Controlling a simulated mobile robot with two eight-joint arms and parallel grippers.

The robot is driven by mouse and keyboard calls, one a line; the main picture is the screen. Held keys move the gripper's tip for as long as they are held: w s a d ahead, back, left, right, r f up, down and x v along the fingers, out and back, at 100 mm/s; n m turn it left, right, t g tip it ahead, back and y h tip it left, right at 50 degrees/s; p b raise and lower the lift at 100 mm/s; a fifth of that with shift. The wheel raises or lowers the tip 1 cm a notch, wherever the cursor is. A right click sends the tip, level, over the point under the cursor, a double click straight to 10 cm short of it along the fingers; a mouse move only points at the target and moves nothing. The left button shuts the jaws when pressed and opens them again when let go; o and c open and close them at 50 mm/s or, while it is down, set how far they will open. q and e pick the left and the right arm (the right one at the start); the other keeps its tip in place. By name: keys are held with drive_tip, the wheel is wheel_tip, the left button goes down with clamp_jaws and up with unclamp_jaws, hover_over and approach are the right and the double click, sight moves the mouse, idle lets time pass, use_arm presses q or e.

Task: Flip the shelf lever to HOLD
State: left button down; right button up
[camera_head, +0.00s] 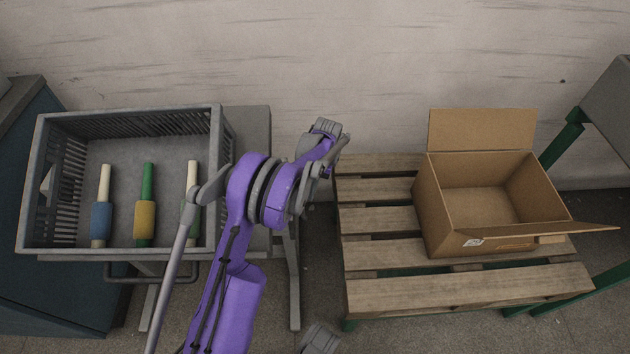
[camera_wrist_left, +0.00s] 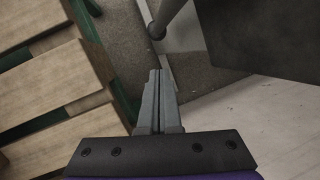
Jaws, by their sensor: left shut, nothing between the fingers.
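No lever that I can make out with certainty shows in either view, and no HOLD marking is readable. My left gripper (camera_head: 328,142) is over the gap between the crate's stand and the pallet, near the wall. Its fingers are hard to separate in the head view. In the left wrist view its two grey fingers (camera_wrist_left: 157,76) are shut together with nothing between them. A grey rod with a dark rounded end (camera_wrist_left: 157,30) shows beyond the fingertips, apart from them in the picture; I cannot tell what it is. My right gripper's fingers do not show.
A grey crate (camera_head: 38,180) at left holds a blue-banded spindle (camera_head: 101,215), a yellow-banded one (camera_head: 146,220) and a third, partly hidden by my arm. An open cardboard box (camera_head: 440,215) stands on a wooden pallet (camera_head: 400,293) at right. The wall (camera_head: 380,60) is close behind.

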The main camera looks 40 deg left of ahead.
use_arm(q)
drive_tip(key=s, duration=0.1)
drive_tip(key=s+f, duration=0.1)
drive_tip(key=s+d, duration=0.1)
drive_tip(key=shift+s+d+f+b, duration=0.1)
drive_tip(key=shift+s+f+b, duration=0.05)
drive_tip(key=shift+f+b, duration=0.2)
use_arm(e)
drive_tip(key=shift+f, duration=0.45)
